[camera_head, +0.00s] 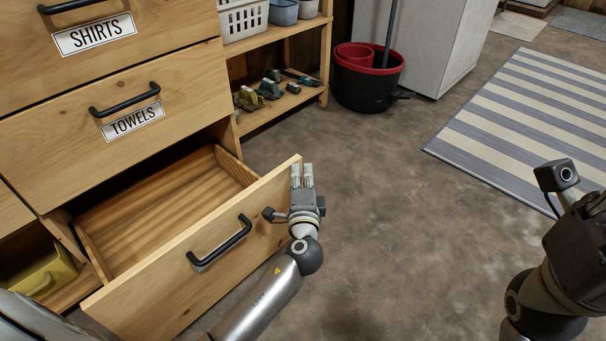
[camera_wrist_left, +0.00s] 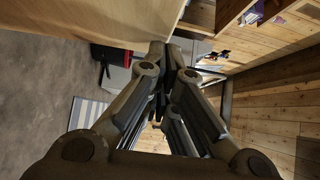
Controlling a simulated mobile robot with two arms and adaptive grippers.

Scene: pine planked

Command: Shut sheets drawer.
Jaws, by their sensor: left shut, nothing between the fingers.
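The pulled-out bottom drawer (camera_head: 140,296) sits below the one labelled TOWELS. Its wooden front has a black handle (camera_head: 222,243), with only a sliver of a pale label showing and no readable text. The visible part of its inside is empty. My left gripper (camera_head: 302,172) is shut and empty at the right end of the drawer front, by its top corner; I cannot tell whether it touches. The closed fingers also show in the left wrist view (camera_wrist_left: 166,82), beside a wooden panel. My right arm is at the right edge, its fingertips not visible.
The TOWELS drawer (camera_head: 160,105) and SHIRTS drawer (camera_head: 120,28) above are closed. A yellow bin (camera_head: 38,276) lies at lower left. A shelf with small items (camera_head: 270,88) and a black bucket (camera_head: 368,85) stand behind. The floor right of the drawer is clear up to the striped rug (camera_head: 530,115).

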